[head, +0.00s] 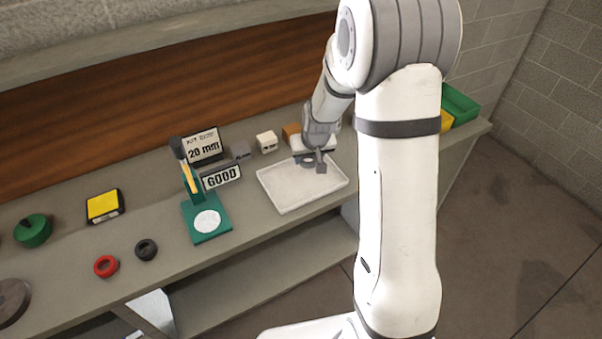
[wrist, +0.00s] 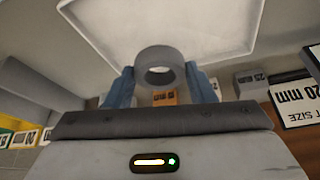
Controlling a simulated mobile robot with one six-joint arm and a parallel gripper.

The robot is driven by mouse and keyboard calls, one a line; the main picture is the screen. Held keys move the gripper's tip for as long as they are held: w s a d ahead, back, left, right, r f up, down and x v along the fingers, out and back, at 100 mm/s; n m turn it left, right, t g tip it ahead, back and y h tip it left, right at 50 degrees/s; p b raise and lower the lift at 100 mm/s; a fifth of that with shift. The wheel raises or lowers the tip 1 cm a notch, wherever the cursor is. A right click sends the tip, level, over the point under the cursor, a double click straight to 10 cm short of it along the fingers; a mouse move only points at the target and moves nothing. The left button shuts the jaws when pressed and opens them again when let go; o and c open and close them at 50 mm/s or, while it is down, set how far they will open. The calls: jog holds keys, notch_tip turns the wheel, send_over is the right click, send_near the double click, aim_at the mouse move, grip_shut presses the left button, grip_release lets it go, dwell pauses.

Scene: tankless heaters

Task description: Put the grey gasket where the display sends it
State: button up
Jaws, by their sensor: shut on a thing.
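The grey gasket (wrist: 160,66) is a thick ring, gripped between the two fingers of my gripper (wrist: 161,85) in the wrist view. In the head view my gripper (head: 316,163) is over the white tray (head: 285,199), which also shows in the wrist view (wrist: 215,45). The gasket is too small and covered to make out clearly in the head view. A display (head: 222,177) on the green gauge stand (head: 222,229) reads "GOOD". A sign (head: 205,147) behind it reads "20 mm"; it also shows in the wrist view (wrist: 296,100).
Small grey (head: 240,150), white (head: 267,141) and orange (head: 291,133) blocks line the back. A green bin (head: 460,104) stands at far right. A red ring (head: 106,266), black ring (head: 146,249), yellow-topped box (head: 104,206) and green round object (head: 33,231) lie left.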

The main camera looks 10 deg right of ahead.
jog(key=shift+w+f+b, duration=0.1)
jog(key=shift+f+b, duration=1.35)
jog(key=shift+f, duration=1.25)
jog(key=o, duration=1.1)
jog(key=shift+b+v, duration=0.35)
jog(key=shift+v, duration=3.6)
